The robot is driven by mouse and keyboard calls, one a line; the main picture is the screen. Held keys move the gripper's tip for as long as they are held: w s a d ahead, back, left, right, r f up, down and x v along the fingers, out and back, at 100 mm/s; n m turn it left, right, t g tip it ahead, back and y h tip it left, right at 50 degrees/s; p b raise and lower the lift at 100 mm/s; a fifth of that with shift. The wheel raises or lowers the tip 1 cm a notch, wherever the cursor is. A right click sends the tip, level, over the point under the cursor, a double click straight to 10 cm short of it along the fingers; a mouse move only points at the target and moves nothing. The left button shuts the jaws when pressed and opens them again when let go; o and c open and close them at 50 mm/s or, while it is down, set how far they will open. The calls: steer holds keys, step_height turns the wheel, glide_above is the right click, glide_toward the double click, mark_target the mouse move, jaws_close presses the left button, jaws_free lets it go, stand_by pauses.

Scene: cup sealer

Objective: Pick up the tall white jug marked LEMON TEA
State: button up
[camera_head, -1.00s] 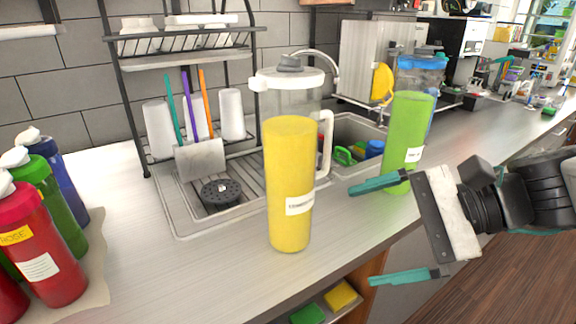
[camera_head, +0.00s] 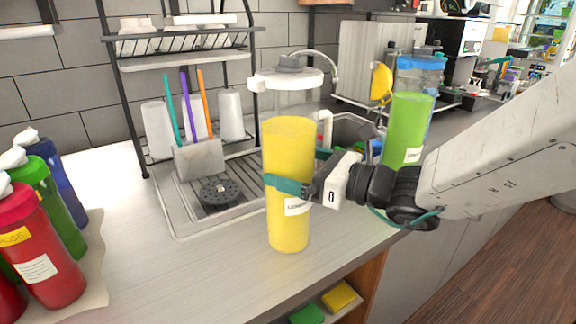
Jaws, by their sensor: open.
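The tall jug (camera_head: 289,225) stands upright on the counter, with a white lid, a clear upper part, yellow contents and a white label whose small text I cannot read fully. My gripper (camera_head: 297,170) is at the jug's mid-height, reaching in from the right. One teal finger lies across the front of the jug and the other shows at its right, partly hidden behind it. The jaws are open, around the jug; I cannot tell whether they touch it.
A jug with green contents (camera_head: 407,125) and a blue-lidded one stand behind my wrist at right. Red, green and blue bottles (camera_head: 40,255) stand at left. The counter (camera_head: 150,270) front left is clear.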

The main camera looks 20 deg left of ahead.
steer(key=shift+w+a, duration=0.15)
steer(key=shift+a, duration=0.5)
steer(key=c, duration=1.8)
steer(key=shift+r, duration=0.15)
steer(key=shift+c, duration=0.2)
